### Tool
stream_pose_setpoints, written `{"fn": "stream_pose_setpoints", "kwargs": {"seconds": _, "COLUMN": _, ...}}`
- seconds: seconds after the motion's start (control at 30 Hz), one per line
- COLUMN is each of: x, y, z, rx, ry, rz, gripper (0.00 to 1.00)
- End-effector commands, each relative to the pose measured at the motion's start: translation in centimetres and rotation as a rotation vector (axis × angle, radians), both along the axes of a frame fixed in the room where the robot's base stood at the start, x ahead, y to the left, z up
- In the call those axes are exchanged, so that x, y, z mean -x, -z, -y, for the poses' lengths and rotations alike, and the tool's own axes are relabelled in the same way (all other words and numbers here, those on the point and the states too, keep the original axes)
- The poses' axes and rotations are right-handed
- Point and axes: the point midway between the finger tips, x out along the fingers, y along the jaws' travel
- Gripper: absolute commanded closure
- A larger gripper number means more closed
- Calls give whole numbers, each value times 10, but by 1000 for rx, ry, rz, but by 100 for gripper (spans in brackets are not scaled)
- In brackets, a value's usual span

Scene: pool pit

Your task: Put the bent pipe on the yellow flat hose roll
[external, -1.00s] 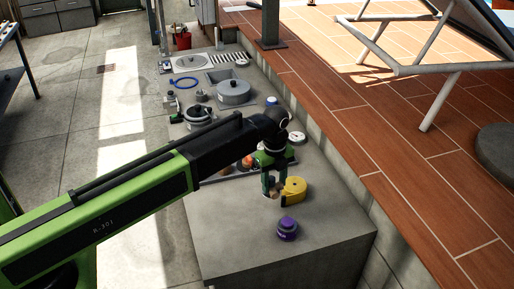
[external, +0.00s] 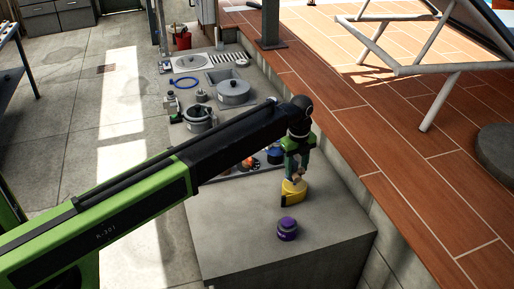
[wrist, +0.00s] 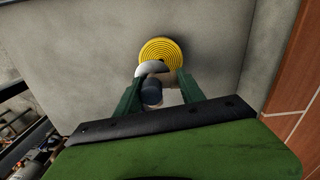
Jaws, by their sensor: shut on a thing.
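My gripper (external: 297,172) is shut on the bent pipe, with its fingers pointing down. In the wrist view the pipe (wrist: 152,68) shows as a pale curved end and a dark round end between the green fingers. The yellow flat hose roll (external: 292,194) lies on the grey concrete block; its coils also show in the wrist view (wrist: 163,48). The pipe is over the near part of the roll in the wrist view and hides some of it. I cannot tell whether they touch.
A purple container (external: 287,229) stands on the block in front of the roll. A tray (external: 235,172) with several small items lies behind, partly hidden by my arm. Pots and a blue ring (external: 185,84) stand further back.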

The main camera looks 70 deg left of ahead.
Motion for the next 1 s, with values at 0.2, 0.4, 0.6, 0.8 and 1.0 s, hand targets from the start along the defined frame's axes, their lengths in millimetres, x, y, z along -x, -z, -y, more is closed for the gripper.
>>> {"fn": "stream_pose_setpoints", "kwargs": {"seconds": 0.2, "x": -1, "y": 7, "z": -13, "rx": 0, "ry": -1, "rz": 0, "gripper": 100}}
{"fn": "stream_pose_setpoints", "kwargs": {"seconds": 0.4, "x": -1, "y": 31, "z": -13, "rx": 0, "ry": 0, "rz": 0, "gripper": 100}}
{"fn": "stream_pose_setpoints", "kwargs": {"seconds": 0.6, "x": -1, "y": 50, "z": -13, "rx": 0, "ry": 0, "rz": 0, "gripper": 100}}
{"fn": "stream_pose_setpoints", "kwargs": {"seconds": 0.8, "x": -1, "y": 47, "z": -12, "rx": 0, "ry": 0, "rz": 0, "gripper": 100}}
{"fn": "stream_pose_setpoints", "kwargs": {"seconds": 1.0, "x": -1, "y": 50, "z": -12, "rx": 0, "ry": 0, "rz": 0, "gripper": 44}}
